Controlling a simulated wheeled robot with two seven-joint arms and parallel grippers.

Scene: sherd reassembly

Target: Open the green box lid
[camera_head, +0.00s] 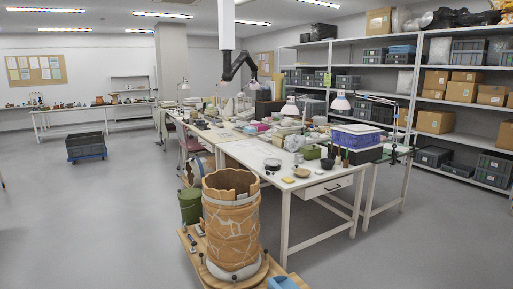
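A small green box (309,152) stands on the long white worktable (256,155), near the middle of its near half. It is far off and small in the view, so I cannot make out whether its lid is open or shut. Other items crowd close around it. Neither of my grippers shows in the head view.
A large reassembled clay vessel (231,225) stands on a low wooden platform in front of the table's near end, with a green bucket (190,205) beside it. A blue-purple box (357,136) sits at the table's right. Shelving (421,75) lines the right wall.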

